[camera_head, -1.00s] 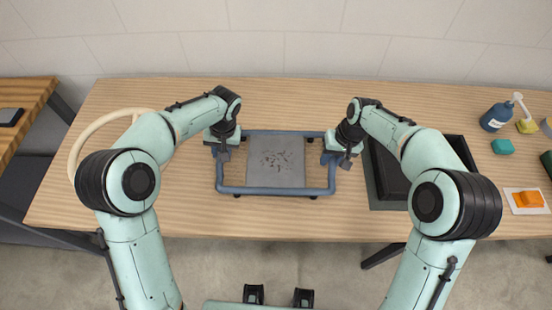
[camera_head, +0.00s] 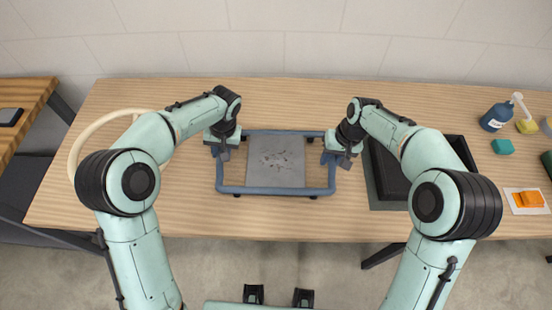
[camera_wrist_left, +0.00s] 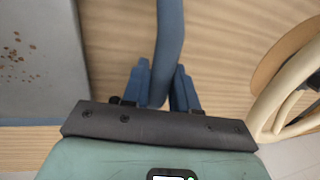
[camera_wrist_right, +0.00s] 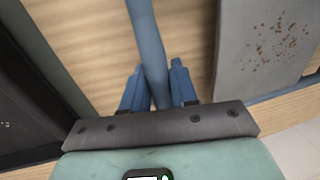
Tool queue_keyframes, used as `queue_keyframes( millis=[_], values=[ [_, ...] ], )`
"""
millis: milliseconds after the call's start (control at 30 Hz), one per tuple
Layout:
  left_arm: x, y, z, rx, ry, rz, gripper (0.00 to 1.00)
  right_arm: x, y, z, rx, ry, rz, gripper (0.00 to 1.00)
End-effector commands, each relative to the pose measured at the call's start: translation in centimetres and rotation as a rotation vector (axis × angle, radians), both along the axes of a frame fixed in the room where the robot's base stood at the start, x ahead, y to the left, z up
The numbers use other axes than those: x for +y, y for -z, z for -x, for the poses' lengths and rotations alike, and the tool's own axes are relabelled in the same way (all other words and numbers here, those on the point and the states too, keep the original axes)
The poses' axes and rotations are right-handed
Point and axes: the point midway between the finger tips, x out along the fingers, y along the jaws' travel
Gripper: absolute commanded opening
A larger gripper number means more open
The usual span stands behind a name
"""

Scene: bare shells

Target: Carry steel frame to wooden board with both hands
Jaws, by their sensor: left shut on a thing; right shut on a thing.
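The steel frame (camera_head: 275,191) is a blue tubular rectangle with small dark feet, at the middle of the wooden table. A grey speckled plate (camera_head: 276,162) spans its middle between the front and back bars. My left gripper (camera_head: 221,149) is shut on the frame's left bar, which runs between its blue fingers in the left wrist view (camera_wrist_left: 170,40). My right gripper (camera_head: 337,157) is shut on the right bar, also seen between its fingers in the right wrist view (camera_wrist_right: 150,45). I cannot make out a wooden board apart from the tabletops.
A black tray (camera_head: 388,178) lies right of the frame, under my right arm. A cream ring-shaped thing (camera_head: 84,136) stands at the left. A blue pump bottle (camera_head: 493,118), a teal block (camera_head: 503,147) and an orange item (camera_head: 529,199) are at the right. Tabletop behind the frame is clear.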

Motion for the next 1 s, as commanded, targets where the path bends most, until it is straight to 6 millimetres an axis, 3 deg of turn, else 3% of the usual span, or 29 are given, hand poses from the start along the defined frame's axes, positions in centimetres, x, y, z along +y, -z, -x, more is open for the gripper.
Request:
queue_keyframes(
  millis=[267, 700, 1000],
  values=[
    [0.0, -1.6, -0.6, -0.012, 0.000, 0.000, 0.00, 0.0, -1.6, -0.6, -0.011, 0.000, -0.001, 0.00],
    [0.0, -8.1, -3.6, -0.063, 0.000, 0.001, 0.00, 0.0, -8.1, -3.6, -0.063, 0.000, -0.001, 0.00],
    [0.0, -8.7, -3.9, -0.069, 0.001, 0.000, 0.00, 0.0, -8.7, -3.9, -0.068, 0.000, -0.001, 0.00]
  ],
)
